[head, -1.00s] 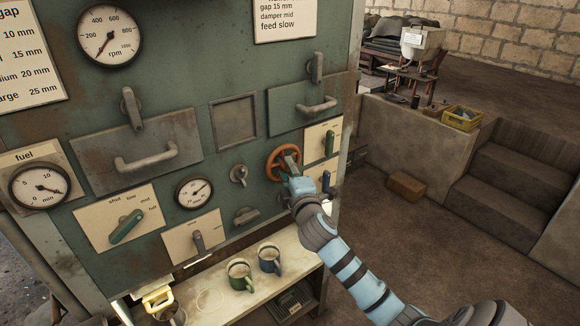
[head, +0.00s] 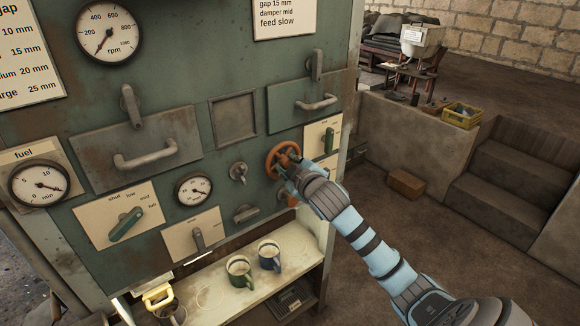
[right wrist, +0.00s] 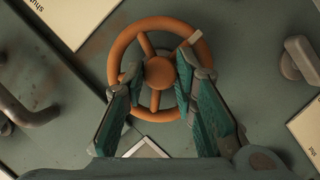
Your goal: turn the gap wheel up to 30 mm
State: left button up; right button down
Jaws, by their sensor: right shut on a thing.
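The orange spoked gap wheel (head: 274,158) is on the green panel. In the right wrist view the wheel (right wrist: 125,42) faces me, with a pale mark on its rim at the upper right. My right gripper (head: 285,172) is at the wheel. In the right wrist view its fingers (right wrist: 164,84) reach in on both sides of the hub and are shut on the wheel. A small round dial (head: 193,189) sits left of the wheel; its needle points to the lower right, and its numbers are too small to read. My left gripper is not in view.
A small lever (head: 238,173) and a grey knob (head: 246,214) sit left of the wheel. A green switch (head: 330,138) is to its right. Two mugs, green (head: 240,272) and blue (head: 269,256), stand on the shelf (head: 215,300) below.

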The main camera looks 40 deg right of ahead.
dwell(0.5)
jog(key=c, duration=1.6)
grip_release()
jog(key=v, duration=1.2)
jog(key=shift+d, duration=0.15)
